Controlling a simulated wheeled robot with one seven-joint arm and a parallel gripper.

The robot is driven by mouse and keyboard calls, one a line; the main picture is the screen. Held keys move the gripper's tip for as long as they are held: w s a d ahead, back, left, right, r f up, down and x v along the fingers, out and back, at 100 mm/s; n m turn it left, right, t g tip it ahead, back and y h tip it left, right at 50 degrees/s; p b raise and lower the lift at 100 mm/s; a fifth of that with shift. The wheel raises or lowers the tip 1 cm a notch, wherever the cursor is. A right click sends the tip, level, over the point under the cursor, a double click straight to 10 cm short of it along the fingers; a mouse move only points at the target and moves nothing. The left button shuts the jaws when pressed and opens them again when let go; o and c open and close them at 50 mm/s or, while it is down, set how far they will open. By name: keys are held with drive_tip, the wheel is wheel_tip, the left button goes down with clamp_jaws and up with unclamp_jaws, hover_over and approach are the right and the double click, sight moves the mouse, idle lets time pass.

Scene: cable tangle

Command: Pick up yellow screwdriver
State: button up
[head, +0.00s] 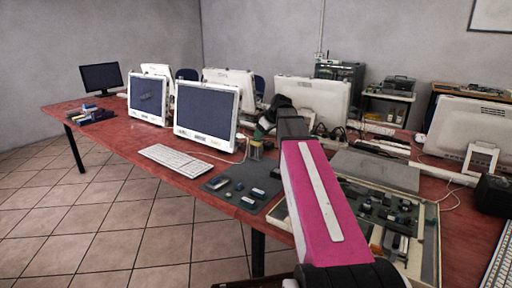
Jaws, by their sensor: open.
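My arm reaches from the bottom right over the red table (164,160), with its pink link in front. My gripper (256,152) is at the far end, small in the picture, above the table beside the right-hand white monitor (206,110). Its jaws look open, and I see nothing held between them. I cannot pick out the yellow screwdriver for certain. A small yellowish patch shows at the gripper, but it is too small to tell what it is. Part of the table behind my arm is hidden.
A white keyboard (174,159) lies left of the gripper. A dark circuit board (236,190) lies in front. A larger tray of electronics (425,232) and a flat grey panel (375,169) are right of my arm. Cables and several monitors crowd the back.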

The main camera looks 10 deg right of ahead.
drive_tip(key=shift+x, duration=2.9)
drive_tip(key=shift+s, duration=0.1)
clamp_jaws()
